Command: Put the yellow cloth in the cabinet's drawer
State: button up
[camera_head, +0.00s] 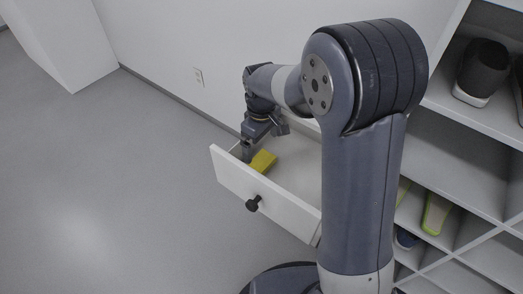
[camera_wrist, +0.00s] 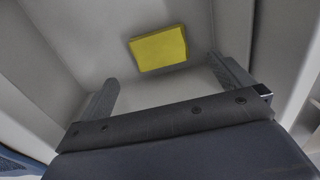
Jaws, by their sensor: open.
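The yellow cloth (camera_head: 263,161) lies inside the cabinet's open white drawer (camera_head: 285,206), near its left end in the head view. The drawer is pulled out and has a dark round knob (camera_head: 253,203) on its front. My gripper (camera_head: 259,147) reaches down into the drawer beside the cloth. In the wrist view the cloth (camera_wrist: 158,49) lies flat on the drawer floor, beyond the fingertips and apart from them. My gripper (camera_wrist: 168,80) is open, with nothing between its two fingers.
White shelving (camera_head: 461,152) with shoes in its compartments stands at the right. A dark shoe (camera_head: 484,70) sits on the upper shelf. The wall is close behind the drawer. The grey floor (camera_head: 110,190) at the left is clear.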

jog(key=shift+r, duration=2.15)
